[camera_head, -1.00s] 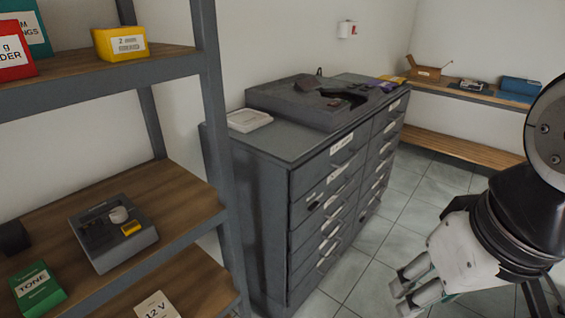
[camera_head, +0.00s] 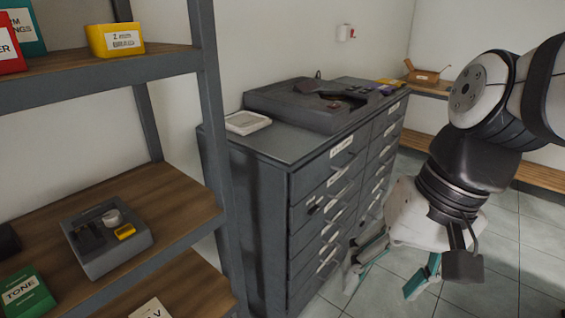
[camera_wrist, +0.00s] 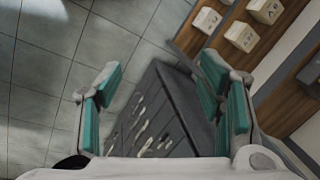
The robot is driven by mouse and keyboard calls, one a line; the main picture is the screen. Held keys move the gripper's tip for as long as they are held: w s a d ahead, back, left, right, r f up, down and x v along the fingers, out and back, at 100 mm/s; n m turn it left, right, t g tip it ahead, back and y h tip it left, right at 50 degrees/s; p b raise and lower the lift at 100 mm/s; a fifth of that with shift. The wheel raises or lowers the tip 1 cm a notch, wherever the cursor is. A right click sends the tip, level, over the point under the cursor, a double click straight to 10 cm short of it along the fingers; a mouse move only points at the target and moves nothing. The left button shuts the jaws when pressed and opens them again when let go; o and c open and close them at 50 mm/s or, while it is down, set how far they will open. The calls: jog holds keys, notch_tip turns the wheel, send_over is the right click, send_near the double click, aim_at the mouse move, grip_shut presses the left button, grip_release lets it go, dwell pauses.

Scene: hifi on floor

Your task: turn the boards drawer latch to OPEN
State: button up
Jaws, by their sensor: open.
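A dark grey drawer cabinet (camera_head: 246,205) stands on the floor, with two columns of labelled drawers and bar handles. A small dark knob-like part (camera_head: 315,208) sits on the front of an upper left-column drawer; it may be the latch. Its marking and the drawer labels are too small to read. My gripper (camera_head: 384,274) is open and empty, in front of the cabinet's lower right, apart from the drawer fronts. In the wrist view, the cabinet (camera_wrist: 170,82) shows between my spread teal-padded fingers (camera_wrist: 160,106), some distance off.
A dark turntable-like unit (camera_head: 300,105) and a white tray (camera_head: 247,122) lie on the cabinet. Tiled floor (camera_head: 505,255) is free at right.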

jog(key=w+a+f+m+g+y+b, duration=0.1)
jog(key=w+f+m+y, duration=0.2)
jog(key=w, duration=0.3)
jog(key=w+a+f+m+y+b, duration=0.2)
jog(key=w+f, duration=0.1)
jog(key=w, duration=0.3)
jog(key=m+t+y+b, duration=0.5)
jog(key=m+t, duration=0.8)
jog(key=m, duration=0.6)
send_near(316, 211)
jog(key=b+x, duration=0.1)
jog(key=x, duration=0.7)
jog(key=shift+w+a+b, duration=0.2)
jog(key=shift+b, duration=0.2)
jog(key=c, duration=1.1)
